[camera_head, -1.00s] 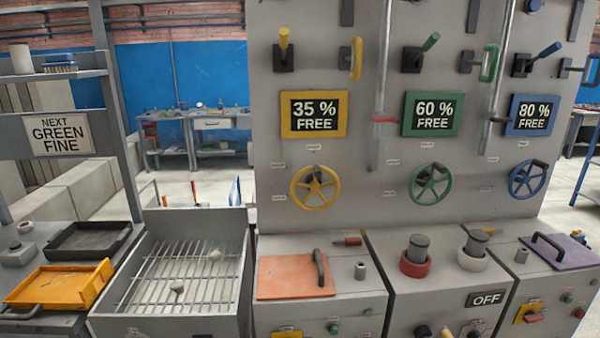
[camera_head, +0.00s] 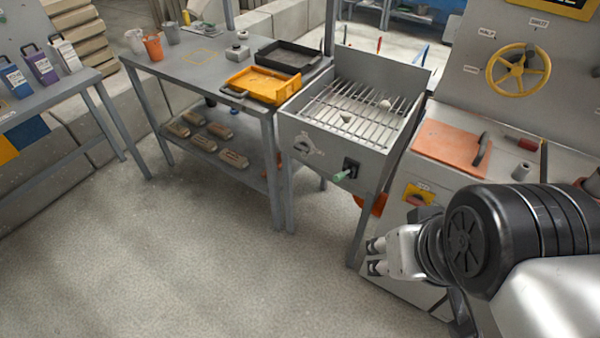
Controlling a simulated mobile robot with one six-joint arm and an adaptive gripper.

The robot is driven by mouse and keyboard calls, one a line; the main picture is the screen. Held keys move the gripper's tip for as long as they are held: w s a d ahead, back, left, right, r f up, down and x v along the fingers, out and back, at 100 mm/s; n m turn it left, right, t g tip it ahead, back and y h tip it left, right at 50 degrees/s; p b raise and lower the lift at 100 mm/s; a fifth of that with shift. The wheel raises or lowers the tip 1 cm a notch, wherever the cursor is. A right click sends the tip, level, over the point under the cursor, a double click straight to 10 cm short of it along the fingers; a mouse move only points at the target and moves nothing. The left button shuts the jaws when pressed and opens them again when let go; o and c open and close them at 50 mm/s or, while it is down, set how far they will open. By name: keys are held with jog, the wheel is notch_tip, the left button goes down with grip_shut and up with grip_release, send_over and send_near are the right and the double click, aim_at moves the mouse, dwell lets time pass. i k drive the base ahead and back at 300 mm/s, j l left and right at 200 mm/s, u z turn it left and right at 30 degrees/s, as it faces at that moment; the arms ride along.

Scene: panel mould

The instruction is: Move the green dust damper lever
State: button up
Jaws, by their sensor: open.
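A green-handled lever (camera_head: 343,175) on a dark mount sticks out of the front face of a grey box with a grate, near its lower right corner. A dial-like fitting is on the same face to its left. I cannot read a label that names the lever as the dust damper. My gripper (camera_head: 373,257) is open and empty, its fingers pointing left. In the picture it is below and slightly right of the lever, apart from it.
The grated box (camera_head: 310,135) stands between a table with a yellow tray (camera_head: 262,86) and the grey panel bench with an orange plate (camera_head: 445,147). A yellow wheel (camera_head: 518,70) is on the panel. The floor (camera_head: 210,270) to the left is clear.

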aim_at(339, 178)
jog(key=i+z, duration=0.25)
jog(key=z, duration=0.25)
jog(key=i+j+z, duration=0.1)
jog(key=i+z, duration=0.15)
jog(key=z, duration=0.2)
